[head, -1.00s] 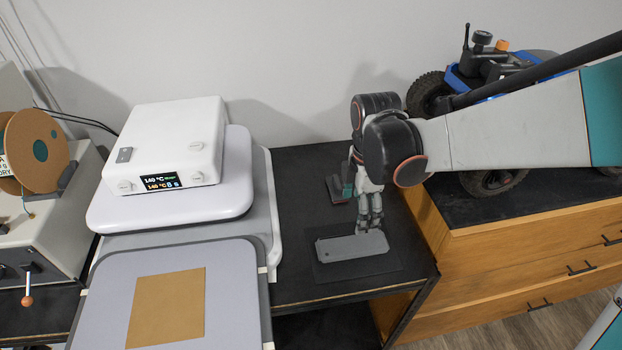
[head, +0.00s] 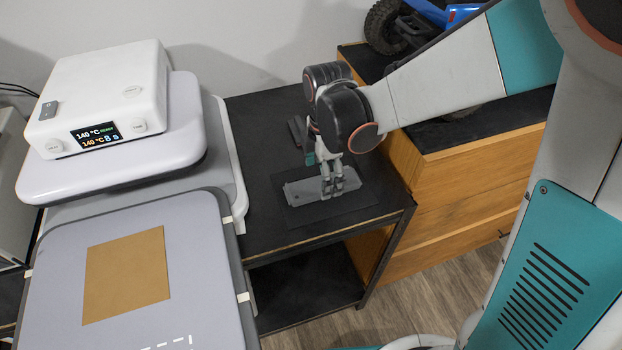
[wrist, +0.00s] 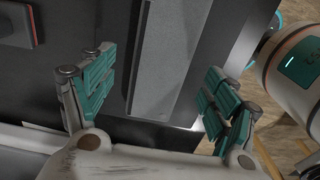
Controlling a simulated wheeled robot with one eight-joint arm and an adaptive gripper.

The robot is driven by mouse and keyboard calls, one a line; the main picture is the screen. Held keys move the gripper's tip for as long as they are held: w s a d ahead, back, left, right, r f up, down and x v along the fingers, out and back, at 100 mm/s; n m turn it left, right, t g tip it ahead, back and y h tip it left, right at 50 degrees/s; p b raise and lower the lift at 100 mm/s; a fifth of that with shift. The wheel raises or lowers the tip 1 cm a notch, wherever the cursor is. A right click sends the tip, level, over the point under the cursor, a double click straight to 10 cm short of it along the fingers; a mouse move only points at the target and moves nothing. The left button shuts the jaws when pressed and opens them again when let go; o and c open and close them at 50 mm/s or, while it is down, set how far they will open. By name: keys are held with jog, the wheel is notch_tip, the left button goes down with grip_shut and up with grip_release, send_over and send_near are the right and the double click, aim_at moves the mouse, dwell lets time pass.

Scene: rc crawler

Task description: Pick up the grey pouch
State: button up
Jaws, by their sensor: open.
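The grey pouch (head: 302,191) is a flat, long grey piece lying on a dark mat on the black table in the head view. It also shows in the wrist view (wrist: 164,55), running lengthwise between my two fingers. My gripper (head: 332,194) points down over the pouch's middle to right part and hides some of it. In the wrist view my gripper (wrist: 158,95) is open, with one teal-padded finger on each side of the pouch and nothing held. I cannot tell whether the fingertips touch the mat.
A white heat press (head: 110,130) with a lit display stands left of the pouch. A grey platen with a brown sheet (head: 127,275) lies in front of it. A small dark object with a red part (wrist: 18,22) lies near the pouch. A wooden drawer cabinet (head: 465,185) stands right.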

notch_tip(320, 180, down, 2)
jog(key=shift+f+b, duration=0.25)
jog(key=shift+b, duration=0.25)
jog(key=shift+r, duration=0.1)
jog(key=c, duration=1.1)
